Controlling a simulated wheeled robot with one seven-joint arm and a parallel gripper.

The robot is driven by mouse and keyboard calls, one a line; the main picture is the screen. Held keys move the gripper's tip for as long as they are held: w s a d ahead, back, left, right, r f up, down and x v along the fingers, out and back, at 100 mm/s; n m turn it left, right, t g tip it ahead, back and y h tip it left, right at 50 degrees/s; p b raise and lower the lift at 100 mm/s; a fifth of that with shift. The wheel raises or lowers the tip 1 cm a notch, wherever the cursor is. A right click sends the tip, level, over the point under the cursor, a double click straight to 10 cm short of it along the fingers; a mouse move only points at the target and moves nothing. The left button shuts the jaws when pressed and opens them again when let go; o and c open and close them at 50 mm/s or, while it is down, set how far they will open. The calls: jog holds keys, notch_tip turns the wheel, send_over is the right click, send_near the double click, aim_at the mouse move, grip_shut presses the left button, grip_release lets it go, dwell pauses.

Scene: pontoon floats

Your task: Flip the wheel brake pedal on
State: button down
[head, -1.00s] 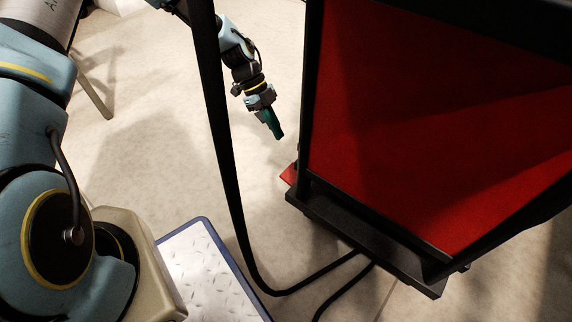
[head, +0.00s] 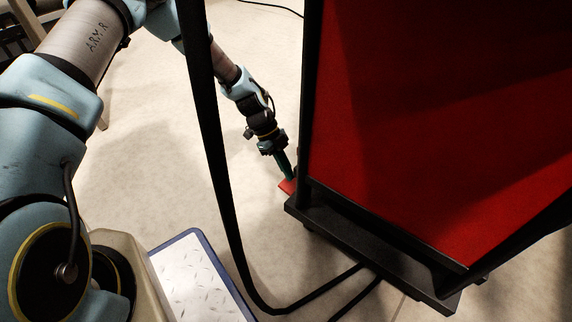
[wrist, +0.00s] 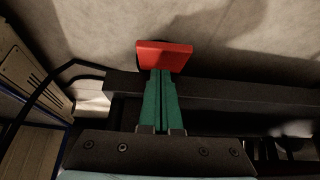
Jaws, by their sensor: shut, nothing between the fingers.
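The red brake pedal (head: 287,187) sticks out at the left corner of the black base of a red-panelled cart. My gripper (head: 290,176) reaches down from above with its green fingers together and empty, the tips at the pedal in the head view. In the wrist view the pedal (wrist: 164,57) lies right at the ends of the closed fingers (wrist: 160,76), which overlap its lower edge. I cannot tell whether the tips press on it. The wheel beside the pedal is not clearly visible.
The cart's red panel (head: 430,110) and black base frame (head: 380,240) stand close to the right of my gripper. A black strap (head: 217,140) hangs in front of the arm, and black cables run along the floor. Open pale floor (head: 140,170) lies to the left.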

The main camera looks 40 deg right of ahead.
jog(key=shift+w+f, duration=0.1)
jog(key=shift+f, duration=0.55)
jog(key=shift+w+f, duration=0.1)
jog(key=shift+f, duration=0.05)
jog(key=shift+w+a+f+g+b, duration=0.1)
jog(key=shift+f+g+b, duration=0.1)
jog(key=shift+g+b, duration=0.25)
jog(key=shift+w+a+f+g+h+b, duration=0.15)
jog(key=shift+w+f+g+b, duration=0.15)
jog(key=shift+f+b, duration=0.4)
jog(key=shift+w+d+f+g+h+b, duration=0.15)
jog(key=shift+f+g+b, duration=0.25)
jog(key=shift+f+b, duration=0.3)
jog(key=shift+w+a+f+g+h+b, duration=0.15)
jog(key=shift+w+f+g+b, duration=0.15)
jog(key=shift+f+b, duration=0.4)
jog(key=shift+f, duration=0.3)
